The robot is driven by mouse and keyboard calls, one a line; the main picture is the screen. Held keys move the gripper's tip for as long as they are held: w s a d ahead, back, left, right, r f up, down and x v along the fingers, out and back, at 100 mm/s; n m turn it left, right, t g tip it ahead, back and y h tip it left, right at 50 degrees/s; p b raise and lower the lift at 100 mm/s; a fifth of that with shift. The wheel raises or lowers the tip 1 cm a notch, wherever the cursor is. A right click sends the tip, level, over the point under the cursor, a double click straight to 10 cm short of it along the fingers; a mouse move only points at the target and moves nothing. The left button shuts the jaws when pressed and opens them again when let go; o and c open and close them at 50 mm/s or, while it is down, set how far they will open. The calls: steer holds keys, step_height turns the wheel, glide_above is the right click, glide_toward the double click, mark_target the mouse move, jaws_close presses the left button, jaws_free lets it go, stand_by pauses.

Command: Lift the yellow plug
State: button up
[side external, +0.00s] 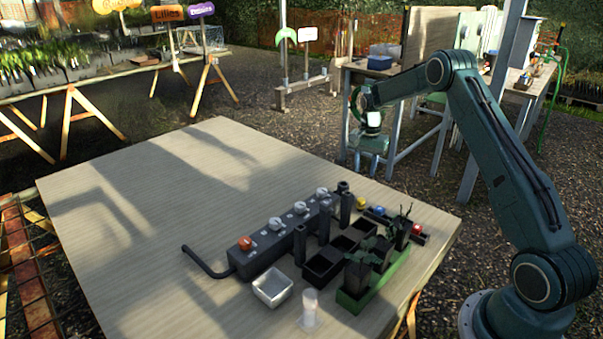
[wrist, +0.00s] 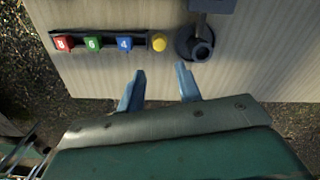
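The yellow plug (side external: 361,202) sits near the table's right side, at one end of a row of coloured pieces. In the wrist view the yellow plug (wrist: 159,43) is a round yellow top at the right end of a dark strip (wrist: 76,36). My gripper (side external: 367,166) is above and beyond the table's far right edge, apart from the plug. In the wrist view my gripper (wrist: 160,69) has its two blue fingers spread with nothing between them. The yellow plug lies just ahead of the gap between the fingertips in that picture.
A dark upright cylinder (wrist: 196,45) stands close right of the plug. A socket bar (side external: 285,236), metal tin (side external: 272,287) and dark pots (side external: 322,264) stand nearby. The table's left is clear.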

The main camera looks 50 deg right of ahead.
mark_target(361, 199)
steer(key=shift+f, duration=4.3)
steer(key=shift+f, duration=0.1)
steer(key=shift+f, duration=2.45)
steer(key=c, duration=0.7)
steer(key=shift+r, duration=0.15)
step_height(361, 199, up, 20)
steer(key=shift+f, duration=0.1)
steer(key=shift+f, duration=0.1)
